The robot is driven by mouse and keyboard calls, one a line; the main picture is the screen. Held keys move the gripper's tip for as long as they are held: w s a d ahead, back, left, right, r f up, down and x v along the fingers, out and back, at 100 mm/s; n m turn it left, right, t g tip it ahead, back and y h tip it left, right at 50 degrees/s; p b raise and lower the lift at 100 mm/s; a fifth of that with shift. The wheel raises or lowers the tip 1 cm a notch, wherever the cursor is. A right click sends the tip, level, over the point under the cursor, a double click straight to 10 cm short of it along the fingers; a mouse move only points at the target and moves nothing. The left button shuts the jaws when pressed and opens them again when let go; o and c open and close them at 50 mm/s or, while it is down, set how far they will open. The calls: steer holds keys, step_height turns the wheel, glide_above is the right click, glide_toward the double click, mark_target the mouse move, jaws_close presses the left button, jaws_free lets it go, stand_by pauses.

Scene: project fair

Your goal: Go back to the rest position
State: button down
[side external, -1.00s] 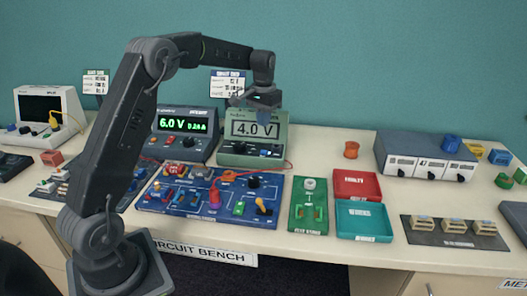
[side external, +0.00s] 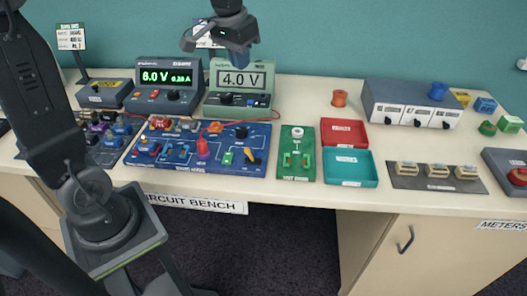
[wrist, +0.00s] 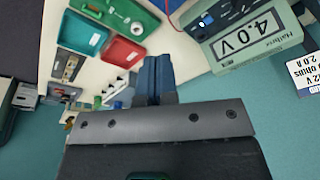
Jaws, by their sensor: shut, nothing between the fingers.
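My gripper (side external: 239,60) is high above the back of the bench, just over the green meter (side external: 215,102), which reads 4.0 V. Its fingers are together and empty. In the wrist view the blue fingertips (wrist: 156,75) show closed side by side, pointing up the picture, with the bench behind them. The meter also shows in the wrist view (wrist: 257,62), at upper right, apart from the fingers.
A power supply (side external: 151,98) reading 6.0 V stands left of the meter. A blue circuit board (side external: 222,160), green tester (side external: 297,172), red tray (side external: 343,143) and teal tray (side external: 349,182) lie in front. A grey drawer unit (side external: 400,87) stands at back right.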

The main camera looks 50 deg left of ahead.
steer(key=s+d+f+t, duration=0.1)
steer(key=s+d, duration=0.3)
steer(key=s, duration=0.5)
steer(key=s+d+f+m+t, duration=0.1)
steer(key=s+d, duration=0.3)
steer(key=s, duration=0.5)
steer(key=shift+d+f+m+t+h, duration=0.35)
steer(key=shift+f+t, duration=0.15)
steer(key=shift+f, duration=0.1)
